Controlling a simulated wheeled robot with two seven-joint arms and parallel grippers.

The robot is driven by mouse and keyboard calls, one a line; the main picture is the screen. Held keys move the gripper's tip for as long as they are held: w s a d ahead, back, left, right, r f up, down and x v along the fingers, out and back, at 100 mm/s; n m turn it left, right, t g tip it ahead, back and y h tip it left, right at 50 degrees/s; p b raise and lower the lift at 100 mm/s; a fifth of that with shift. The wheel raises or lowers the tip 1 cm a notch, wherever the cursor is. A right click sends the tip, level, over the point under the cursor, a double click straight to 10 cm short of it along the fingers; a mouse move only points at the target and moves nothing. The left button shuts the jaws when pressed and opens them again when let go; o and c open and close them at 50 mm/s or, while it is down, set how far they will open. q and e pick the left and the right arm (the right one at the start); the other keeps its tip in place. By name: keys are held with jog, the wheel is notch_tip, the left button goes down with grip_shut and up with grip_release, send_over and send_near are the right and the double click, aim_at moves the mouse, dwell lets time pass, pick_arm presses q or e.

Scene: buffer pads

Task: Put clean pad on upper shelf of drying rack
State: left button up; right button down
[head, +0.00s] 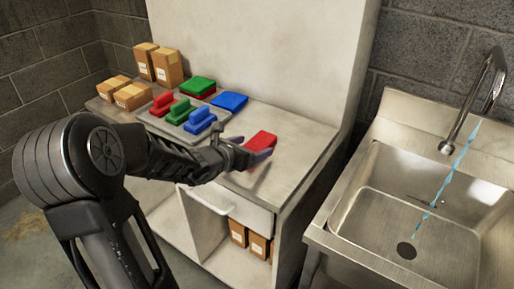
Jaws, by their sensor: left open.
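A red pad (261,139) lies on or just above the worktop near its front edge. My left gripper (254,155) is open at this pad, with its fingers close to the pad's near side; whether the pad sits between the fingers is hard to tell. A blue pad (230,101) lies flat farther back. A green pad (198,84) lies on top of a red one (205,95). Which pad is clean cannot be told. No drying rack is in view, and my right gripper is not in view.
A grey tray (222,112) holds red, green and blue handled blocks (200,119). Cardboard boxes (167,67) stand at the worktop's back left. A steel sink (345,211) with running water is at right. The worktop (300,140) right of the red pad is clear.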

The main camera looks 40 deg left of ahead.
aim_at(256, 145)
pick_arm(q)
jog(key=shift+x, duration=1.6)
jog(key=shift+s, duration=0.1)
jog(key=c, duration=1.7)
notch_tip(256, 145, up, 10)
jog(key=p, duration=0.3)
